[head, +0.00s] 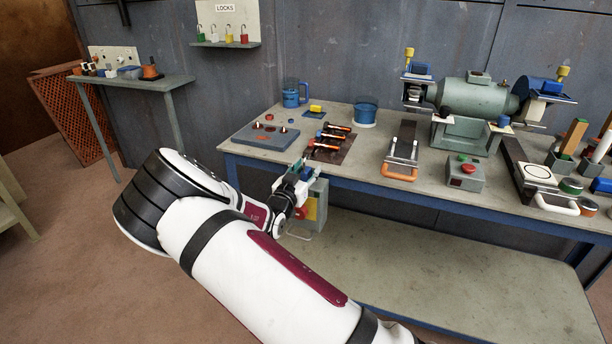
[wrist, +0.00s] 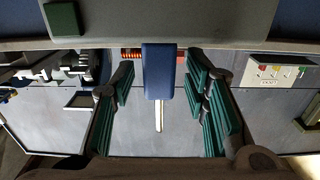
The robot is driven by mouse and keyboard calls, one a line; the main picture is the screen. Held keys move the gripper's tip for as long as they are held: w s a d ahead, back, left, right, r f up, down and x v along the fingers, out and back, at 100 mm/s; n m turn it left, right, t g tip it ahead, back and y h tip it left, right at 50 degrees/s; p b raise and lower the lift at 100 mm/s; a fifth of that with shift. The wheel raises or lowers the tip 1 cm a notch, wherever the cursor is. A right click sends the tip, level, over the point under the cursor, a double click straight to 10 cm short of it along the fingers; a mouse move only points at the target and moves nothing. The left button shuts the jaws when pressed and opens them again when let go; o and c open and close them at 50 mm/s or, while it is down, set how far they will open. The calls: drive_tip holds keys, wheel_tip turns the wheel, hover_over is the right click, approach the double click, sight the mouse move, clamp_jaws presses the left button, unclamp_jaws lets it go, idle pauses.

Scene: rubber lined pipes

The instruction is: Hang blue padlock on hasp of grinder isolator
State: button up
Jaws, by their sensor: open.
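My gripper (head: 301,174) is at the front edge of the workbench, just above the grinder isolator (head: 313,212), a grey box with a yellow and red front, partly hidden by my arm. In the wrist view my gripper (wrist: 160,112) is open, its green-padded fingers spread apart. The blue padlock (wrist: 159,72) is between the fingers, with visible gaps to both pads. Its metal shackle is seen edge-on. I cannot tell whether the shackle is in the hasp; the hasp cannot be made out.
The bench (head: 365,150) carries a bench grinder (head: 466,98), a red-and-green button box (head: 465,171), a dark mat with tools (head: 330,143) and blue mugs. A LOCKS board (head: 228,22) with several padlocks hangs on the wall. A side table (head: 135,82) stands at left; floor before it is clear.

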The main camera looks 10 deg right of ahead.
drive_tip(key=shift+c, duration=0.6)
clamp_jaws()
drive_tip(key=shift+r, duration=0.15)
